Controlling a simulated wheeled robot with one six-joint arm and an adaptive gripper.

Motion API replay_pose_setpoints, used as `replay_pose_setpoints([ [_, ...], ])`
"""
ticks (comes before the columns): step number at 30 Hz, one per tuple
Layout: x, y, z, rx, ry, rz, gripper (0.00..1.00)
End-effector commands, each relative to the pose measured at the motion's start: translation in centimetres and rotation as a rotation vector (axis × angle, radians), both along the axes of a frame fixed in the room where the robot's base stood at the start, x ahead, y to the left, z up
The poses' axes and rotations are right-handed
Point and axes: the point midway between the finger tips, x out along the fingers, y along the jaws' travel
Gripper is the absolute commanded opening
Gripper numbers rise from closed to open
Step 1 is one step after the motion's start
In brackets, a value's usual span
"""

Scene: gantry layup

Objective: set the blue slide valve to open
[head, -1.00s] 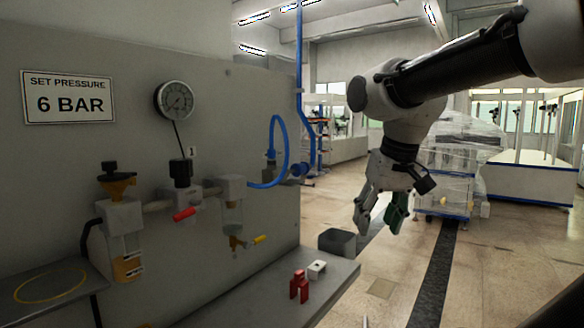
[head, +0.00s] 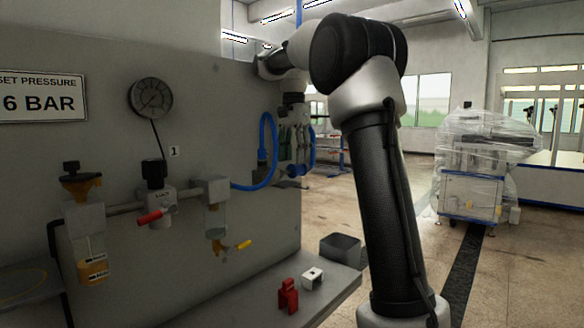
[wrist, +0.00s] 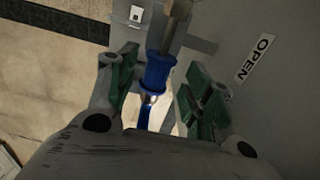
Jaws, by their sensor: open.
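The blue slide valve shows in the wrist view as a blue collar (wrist: 156,76) on a brass-coloured stem. In the head view a blue fitting (head: 297,171) shows at the panel's right end, partly hidden. My gripper (wrist: 162,78) is open, with its green-padded fingers on either side of the collar. Gaps show between the pads and the collar. In the head view my gripper (head: 292,142) points down at the panel's right end, just above the blue fitting. A white OPEN label (wrist: 257,59) lies to the right of the collar in the wrist view.
A blue hose (head: 265,160) loops left of my gripper. The grey panel (head: 220,110) carries a gauge (head: 150,97), a red-handled valve (head: 150,217) and a yellow-handled drain (head: 243,244).

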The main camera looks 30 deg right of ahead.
Motion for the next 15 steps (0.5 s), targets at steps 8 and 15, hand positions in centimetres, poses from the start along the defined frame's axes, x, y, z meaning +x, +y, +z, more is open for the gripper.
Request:
replay_pose_setpoints([
  [8, -0.1, 0.0, -3.4, 0.0, 0.001, 0.001, 0.5],
  [15, 0.0, 0.0, -3.7, -0.001, -0.001, 0.002, 0.5],
])
